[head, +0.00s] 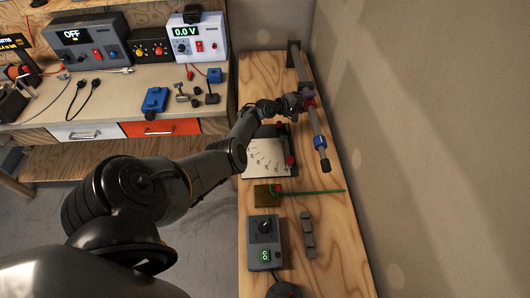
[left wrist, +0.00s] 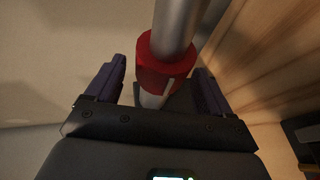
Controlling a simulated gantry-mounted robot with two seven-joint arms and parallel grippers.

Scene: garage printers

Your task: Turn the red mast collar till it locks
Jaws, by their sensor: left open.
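The red mast collar (left wrist: 160,72) sits around a grey mast (left wrist: 178,25) in the left wrist view. In the head view the red collar (head: 310,104) is small and partly hidden by my left gripper (head: 300,102). The mast lies slanted over the wooden bench, with a blue collar (head: 320,142) nearer its front end. My left gripper is open, and its two purple fingers stand on either side of the red collar with gaps showing. My right gripper is out of view.
The wooden bench (head: 345,262) runs along the wall at right. It holds a white panel (head: 258,170), a brown block (head: 263,195) with a green rod, and a grey control box (head: 264,230). A workbench (head: 115,92) with power supplies stands at back left.

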